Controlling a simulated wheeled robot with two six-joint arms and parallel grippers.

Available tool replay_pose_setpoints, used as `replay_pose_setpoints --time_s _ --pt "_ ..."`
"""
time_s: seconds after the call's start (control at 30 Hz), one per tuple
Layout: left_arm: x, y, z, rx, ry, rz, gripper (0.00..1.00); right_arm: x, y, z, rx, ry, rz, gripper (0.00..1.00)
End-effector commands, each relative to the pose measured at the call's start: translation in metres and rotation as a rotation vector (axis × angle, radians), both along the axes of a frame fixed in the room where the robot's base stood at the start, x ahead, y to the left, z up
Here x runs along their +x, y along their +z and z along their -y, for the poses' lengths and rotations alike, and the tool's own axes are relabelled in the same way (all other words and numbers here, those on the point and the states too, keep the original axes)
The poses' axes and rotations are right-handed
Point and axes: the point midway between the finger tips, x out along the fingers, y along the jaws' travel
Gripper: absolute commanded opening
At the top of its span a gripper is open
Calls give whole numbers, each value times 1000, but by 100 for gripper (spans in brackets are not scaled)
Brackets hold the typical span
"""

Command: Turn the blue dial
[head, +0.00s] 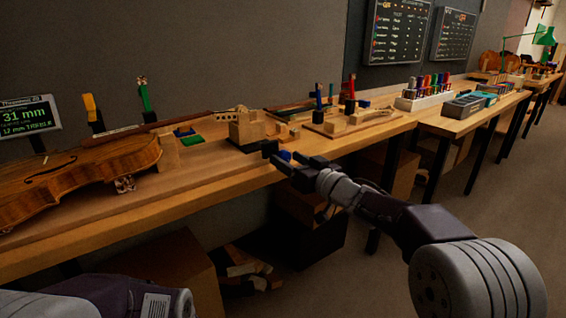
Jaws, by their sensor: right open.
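The blue dial (286,155) shows as a small blue patch at the front edge of the wooden bench (215,184), below and right of a pale wooden block fixture (246,130). My right gripper (282,153) reaches in from the right and is open. Its dark fingers lie on either side of the blue patch in the picture, and hide part of it. I cannot tell whether they touch it. My left arm shows only in part at the bottom left; its gripper is out of view.
A violin body (80,172) lies on the bench at left, by a display (28,116) reading 31 mm. A wooden jig (350,122) stands right of the fixture. A white rack (424,100) of coloured tools is farther right. Boxes sit under the bench.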

Motion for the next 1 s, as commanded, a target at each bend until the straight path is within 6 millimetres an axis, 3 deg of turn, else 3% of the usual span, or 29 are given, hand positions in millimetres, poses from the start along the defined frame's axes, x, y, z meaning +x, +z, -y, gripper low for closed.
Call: replay_pose_setpoints --time_s 0.2,0.47,0.7,1.0 --pt "0 -7 0 0 0 0 36 22 -1 -17 -1 0 1 57" --pt "0 -7 0 0 0 0 36 25 0 -18 0 -1 0 57" --pt "0 -7 0 0 0 0 36 25 0 -18 0 -1 0 0" --pt "0 -6 0 0 0 0 36 25 0 -18 -31 -2 22 0"
